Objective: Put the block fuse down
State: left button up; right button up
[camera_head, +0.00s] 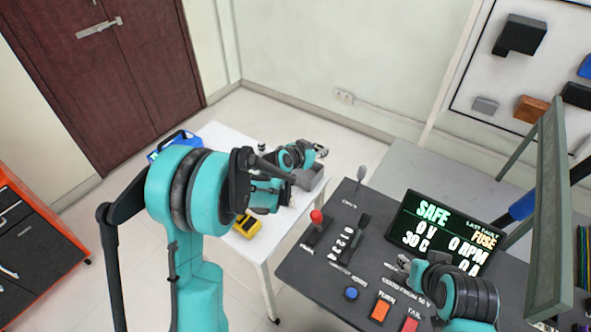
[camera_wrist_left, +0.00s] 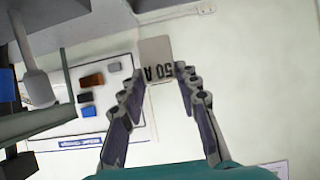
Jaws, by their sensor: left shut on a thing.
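The block fuse (camera_wrist_left: 155,60) is a pale beige-grey block marked 50 A. In the left wrist view it sits between the tips of my left gripper (camera_wrist_left: 160,82), which is shut on it and holds it up in front of the wall. In the head view my left gripper (camera_head: 320,151) is above the back right part of the white table (camera_head: 262,268), near a grey box (camera_head: 309,177). The fuse is too small to make out there. My right gripper (camera_head: 402,262) is low over the dark bench, by the display; its jaws are too small to read.
The dark bench (camera_head: 330,283) carries a red-knobbed lever (camera_head: 316,217), a blue button (camera_head: 351,293), orange and red switches and a display (camera_head: 443,232) reading SAFE. A yellow device (camera_head: 246,224) lies on the white table. A grey-green upright frame (camera_head: 548,220) stands at right.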

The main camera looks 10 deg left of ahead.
pick_arm(q)
jog(key=a+f+b, duration=0.1)
jog(key=a, duration=0.2)
jog(key=a+f, duration=0.2)
jog(key=a+f+b, duration=0.1)
jog(key=a+f, duration=0.1)
jog(key=a, duration=0.1)
jog(key=shift+s+a+f+b, duration=0.2)
jog(key=shift+s+a+b, duration=0.05)
jog(key=shift+a+b, duration=0.05)
jog(key=shift+f+b, duration=0.9)
jog(key=shift+f, duration=1)
jog(key=shift+f, duration=0.15)
jog(key=o, duration=1.1)
jog(key=shift+c, duration=0.2)
jog(key=shift+o, duration=0.3)
